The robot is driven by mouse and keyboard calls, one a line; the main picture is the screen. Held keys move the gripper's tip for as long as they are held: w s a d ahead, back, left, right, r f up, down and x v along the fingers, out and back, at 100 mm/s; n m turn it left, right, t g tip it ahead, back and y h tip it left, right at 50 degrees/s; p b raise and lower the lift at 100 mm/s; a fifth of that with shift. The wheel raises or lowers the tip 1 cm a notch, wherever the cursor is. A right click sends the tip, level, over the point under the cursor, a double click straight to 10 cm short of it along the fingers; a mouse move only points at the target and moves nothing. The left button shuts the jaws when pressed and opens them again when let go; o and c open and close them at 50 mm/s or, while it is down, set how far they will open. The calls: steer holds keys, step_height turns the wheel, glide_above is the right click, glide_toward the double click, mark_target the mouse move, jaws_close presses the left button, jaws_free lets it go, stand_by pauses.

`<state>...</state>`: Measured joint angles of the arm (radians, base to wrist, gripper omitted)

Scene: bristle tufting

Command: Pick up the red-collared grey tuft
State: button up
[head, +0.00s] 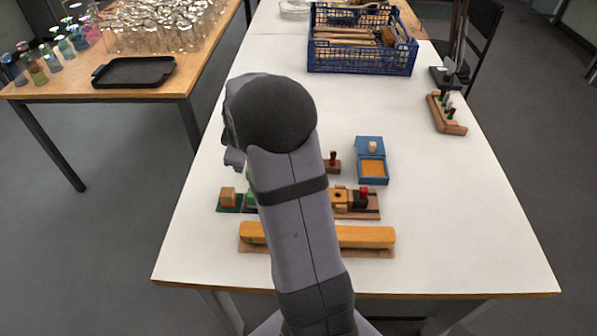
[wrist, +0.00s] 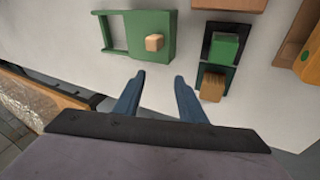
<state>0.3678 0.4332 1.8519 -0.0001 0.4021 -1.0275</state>
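I cannot clearly make out a red-collared grey tuft. A wooden rack (head: 446,114) at the right side of the table holds several small upright pieces with dark and pale parts; their collar colours are too small to tell. My gripper (wrist: 159,76) is open and empty in the wrist view, its two blue fingers apart above the white table. It is far to the left of the rack, and my arm hides most of it in the head view.
A green box with a wooden knob (wrist: 154,42) lies beyond my fingers, with a green block (wrist: 223,48) to its right. A blue box (head: 372,168), a red piece (head: 363,190) and a long yellow-orange bar (head: 366,237) are mid-table. A blue crate (head: 360,62) stands behind.

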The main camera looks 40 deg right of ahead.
steer(key=s+d+r+m+g+p, duration=0.1)
steer(key=s+d+p, duration=0.2)
steer(key=s, duration=0.3)
steer(key=s+d+r+m+g+y+p, duration=0.1)
steer(key=s+d+r+g+p, duration=0.1)
steer(key=s+d+p, duration=0.1)
steer(key=s+d+r+m+g+p, duration=0.1)
steer(key=s+d+p, duration=0.2)
steer(key=s+p, duration=0.2)
steer(key=shift+s+r+g+y+p, duration=0.15)
steer(key=shift+s+g+y+p, duration=0.05)
steer(key=shift+s, duration=0.7)
steer(key=shift+s+r+g+y+p, duration=0.15)
steer(key=shift+s+g+y, duration=0.05)
steer(key=shift+s, duration=0.7)
steer(key=shift+s+f, duration=0.2)
steer(key=shift+f, duration=0.05)
steer(key=shift+f+p, duration=0.45)
steer(key=shift+f, duration=0.5)
steer(key=shift+w+f+p, duration=0.15)
steer(key=shift+f+p, duration=1.2)
steer(key=shift+f, duration=1.2)
jaws_close()
